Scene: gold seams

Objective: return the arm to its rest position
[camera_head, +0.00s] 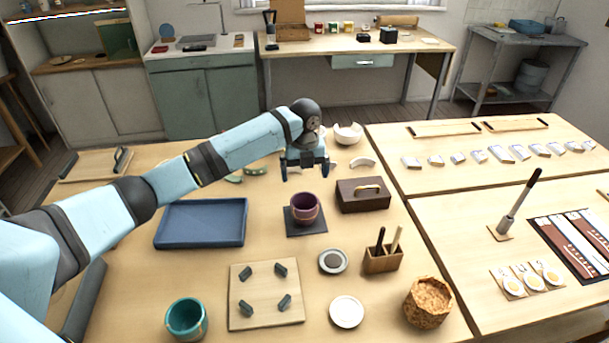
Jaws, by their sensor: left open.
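My left arm (215,157) reaches in from the left across the table. My left gripper (305,170) is open and empty, pointing down above the far middle of the table. It is behind a purple cup (305,206) that stands on a dark square mat, and it looks apart from the cup. Part of a white broken bowl (347,134) shows just beyond the gripper. My right gripper is not in view.
A blue tray (202,245) lies under the forearm's near side. A brown box (362,202) with a handle stands right of the cup. A wooden board with pegs (266,313), a teal cup (186,319), a tool holder (382,260) and a cork pot (428,303) stand nearer.

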